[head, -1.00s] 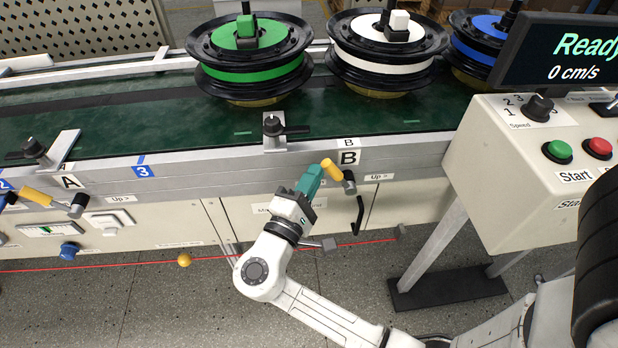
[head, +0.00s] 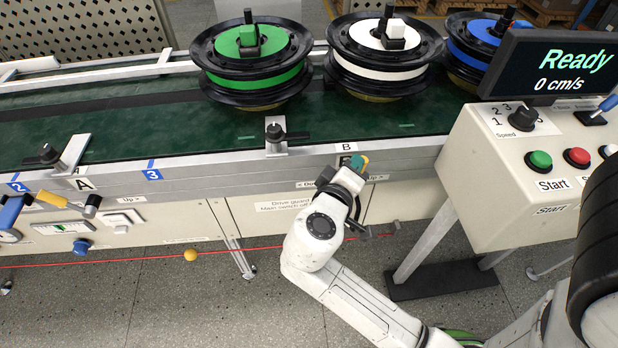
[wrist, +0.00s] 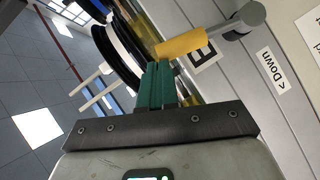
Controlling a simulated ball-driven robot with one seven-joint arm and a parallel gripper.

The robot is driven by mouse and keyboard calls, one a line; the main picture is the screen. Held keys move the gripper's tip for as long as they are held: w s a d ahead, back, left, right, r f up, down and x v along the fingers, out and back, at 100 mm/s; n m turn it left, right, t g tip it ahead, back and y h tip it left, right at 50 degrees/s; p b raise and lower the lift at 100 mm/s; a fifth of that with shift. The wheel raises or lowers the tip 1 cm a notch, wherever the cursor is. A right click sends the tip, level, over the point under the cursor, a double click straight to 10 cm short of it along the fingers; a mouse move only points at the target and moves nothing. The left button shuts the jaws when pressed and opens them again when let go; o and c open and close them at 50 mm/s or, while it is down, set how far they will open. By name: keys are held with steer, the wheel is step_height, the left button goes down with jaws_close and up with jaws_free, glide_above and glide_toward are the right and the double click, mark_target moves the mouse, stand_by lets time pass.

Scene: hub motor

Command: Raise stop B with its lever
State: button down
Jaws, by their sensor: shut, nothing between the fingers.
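The lever of stop B has a yellow handle (head: 365,159) on a grey pivot, on the rail's front face. In the head view my gripper (head: 358,166) hides most of it. In the wrist view the yellow handle (wrist: 182,43) runs from the grey pivot (wrist: 246,17) to just beyond my fingertips. My green fingers (wrist: 157,70) are shut and empty, their tips right at the handle's side; I cannot tell whether they touch it. The B sign (head: 345,160) is partly covered by my gripper. Stop B itself cannot be made out for certain.
A bracket with a black knob (head: 276,135) stands on the rail left of B. Wheel hubs with green (head: 262,75) and white (head: 378,72) bands stand on the belt. The control console (head: 540,150) is at right; its screen reads Ready, 0 cm/s. Lever A (head: 65,200) is far left.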

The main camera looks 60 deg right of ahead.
steer(key=shift+s+d+f+m+t+y+p, duration=0.2)
steer(key=shift+s+d+m+t+y, duration=0.15)
steer(key=shift+s+d+m+y, duration=0.5)
steer(key=shift+s+d+f+m+t+y+p, duration=0.2)
steer(key=shift+s+d+m+t+y, duration=0.15)
steer(key=shift+s+d+m, duration=0.55)
steer(key=shift+s+a+n, duration=0.2)
steer(key=shift+s+n, duration=0.05)
